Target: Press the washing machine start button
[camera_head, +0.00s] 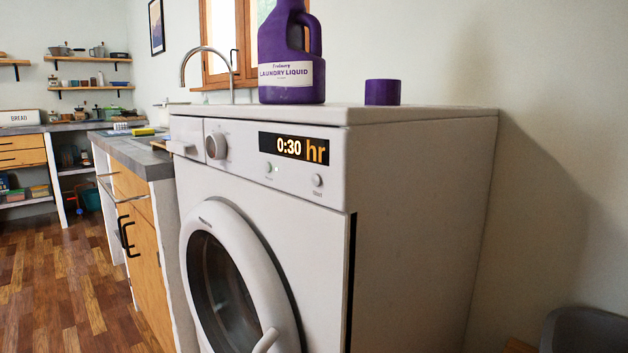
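The white washing machine (420,220) stands in the middle, its front turned to the left. Its round door (273,290) looks closed. The control panel has a knob (216,146) and a lit display (294,147) reading 0:30 hr. Below the display are two small round buttons, a left one (268,167) and a right one (317,180). The right one seems to be the start button, but its label is too small to read surely. A small light dot shows beside the left button. My gripper is not in view.
A purple laundry liquid bottle (291,60) and its purple cap (382,92) stand on the machine's top. A counter (145,152) with a faucet (207,55) adjoins at left. The wooden floor (60,290) at left is clear. A dark grey rounded thing is at bottom right.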

